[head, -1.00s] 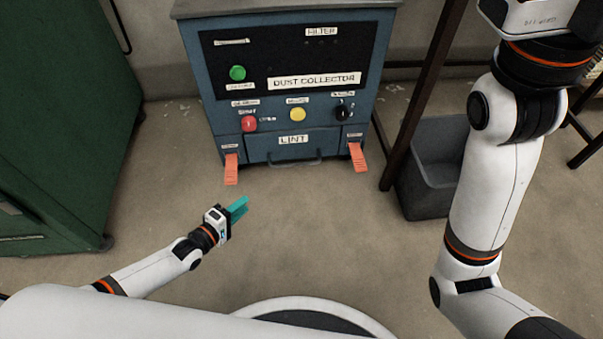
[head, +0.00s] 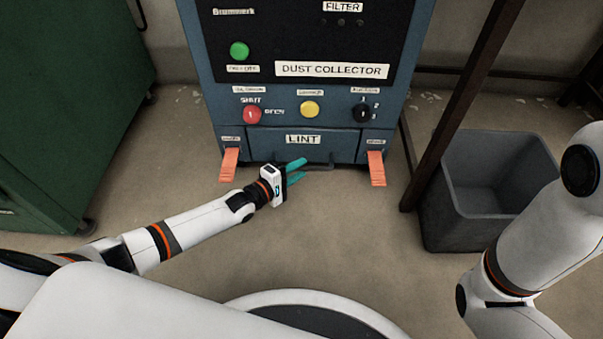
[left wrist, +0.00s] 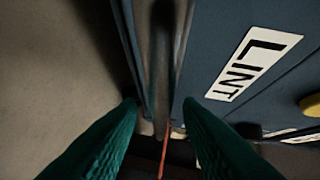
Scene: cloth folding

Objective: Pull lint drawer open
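The lint drawer (head: 268,144) is the low blue front of the dust collector, marked LINT, and looks closed in the head view. Its dark bar handle (head: 321,167) runs along the lower edge, partly hidden by my left gripper. My left gripper (head: 303,170) is at the handle's left part, with its teal fingers apart. In the left wrist view the fingers (left wrist: 160,130) are spread, with a vertical bar-like strip (left wrist: 160,70) between them beside the drawer face (left wrist: 215,60). I cannot tell whether they touch the bar. My right gripper is out of view; only its arm shows.
Orange latches (head: 229,164) and (head: 376,168) hang at both lower sides of the dust collector (head: 225,90). A grey open bin (head: 465,220) and a brown post (head: 450,125) stand to the right. A green cabinet (head: 65,110) is at left. The floor in front is clear.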

